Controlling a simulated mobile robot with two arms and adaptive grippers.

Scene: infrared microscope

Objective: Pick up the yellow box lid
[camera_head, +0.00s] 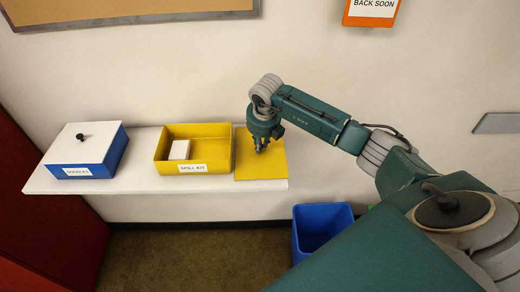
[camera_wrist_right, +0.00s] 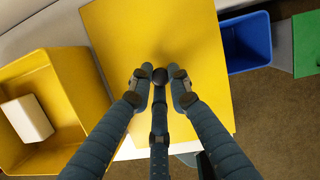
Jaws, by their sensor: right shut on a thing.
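The yellow lid (camera_head: 262,166) lies flat at the right end of the white shelf, beside the open yellow box (camera_head: 222,160) labelled "SPILL KIT". In the right wrist view the lid (camera_wrist_right: 190,35) fills the middle, with a dark round knob (camera_wrist_right: 160,75) on it. My right gripper (camera_head: 261,147) is over the lid, and its fingers (camera_wrist_right: 160,88) are shut around the knob. Whether the lid is resting on the shelf or slightly raised is hard to tell. The left gripper is not in view.
A white block (camera_head: 180,150) lies in the yellow box. A blue box with a white lid (camera_head: 85,143) stands at the left of the white shelf (camera_head: 140,180). A blue bin (camera_head: 322,222) is on the floor below the shelf's right end. A wall is close behind.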

